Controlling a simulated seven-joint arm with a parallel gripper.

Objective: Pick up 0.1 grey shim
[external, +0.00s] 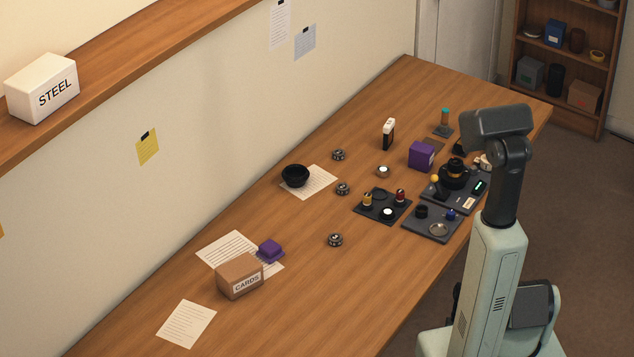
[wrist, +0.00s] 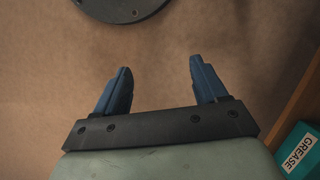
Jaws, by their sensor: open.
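My gripper (wrist: 157,72) shows in the wrist view with two blue fingers spread apart and nothing between them. In the external view my arm stands at the right edge of the table and the fingers are not visible. I cannot pick out the 0.1 grey shim by any marking. Small dark round pieces with lighter centres lie loose on the table in the external view: one at the back (external: 338,154), one in the middle (external: 342,188) and one at the front (external: 335,239). A pale ring (external: 438,229) lies on a dark tray (external: 417,234).
Two more dark trays, one at the left (external: 369,210) and one behind, hold small parts. A purple box (external: 421,155), black bowl (external: 295,175) and CARDS box (external: 240,276) stand on the table (external: 300,310). The wrist view shows brown floor and a teal GREASE box (wrist: 299,150).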

